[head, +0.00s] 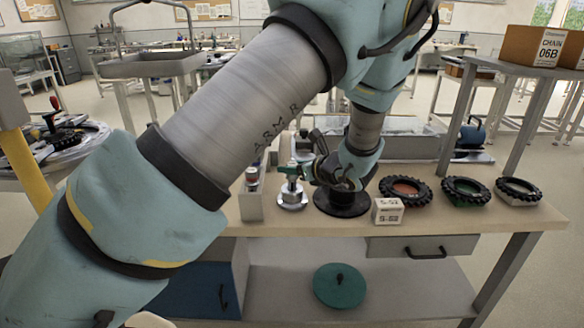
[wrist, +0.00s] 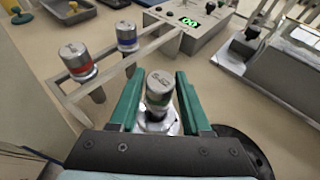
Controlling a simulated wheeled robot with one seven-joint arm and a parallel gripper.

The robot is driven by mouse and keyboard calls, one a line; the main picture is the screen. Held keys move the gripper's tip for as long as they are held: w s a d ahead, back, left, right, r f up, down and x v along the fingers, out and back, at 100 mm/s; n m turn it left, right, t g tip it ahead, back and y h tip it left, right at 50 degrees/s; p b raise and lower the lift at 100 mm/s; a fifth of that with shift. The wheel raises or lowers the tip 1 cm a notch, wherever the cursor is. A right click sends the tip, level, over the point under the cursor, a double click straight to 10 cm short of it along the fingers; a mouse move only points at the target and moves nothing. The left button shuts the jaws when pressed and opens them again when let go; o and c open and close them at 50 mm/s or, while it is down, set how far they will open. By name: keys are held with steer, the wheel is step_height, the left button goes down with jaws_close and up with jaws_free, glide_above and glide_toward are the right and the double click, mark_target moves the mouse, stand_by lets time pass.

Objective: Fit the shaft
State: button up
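A metal shaft (wrist: 160,87) with a green band stands upright between the fingers of my gripper (wrist: 157,85) in the wrist view. Its lower end meets a silver flanged holder (wrist: 157,122), which also shows on the bench in the head view (head: 292,198). The fingers are apart, with a narrow gap visible on each side of the shaft. In the head view my gripper (head: 291,171) is low over the bench at this holder. A red-banded shaft (wrist: 77,61) and a blue-banded shaft (wrist: 127,37) stand in a metal rack (wrist: 105,75) to the left.
A control box (wrist: 195,35) with a green display is beyond the rack. A black round base (head: 341,202) stands beside the holder. To its right are a small white labelled box (head: 388,212) and black toothed rings (head: 466,190). A green disc (head: 339,286) lies on the lower shelf.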

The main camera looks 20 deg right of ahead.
steer(key=o, duration=0.4)
steer(key=shift+c, duration=0.2)
steer(key=shift+s, duration=0.1)
steer(key=b+v, duration=0.2)
steer(key=v, duration=0.8)
steer(key=shift+s+r, duration=0.15)
steer(key=shift+s, duration=0.1)
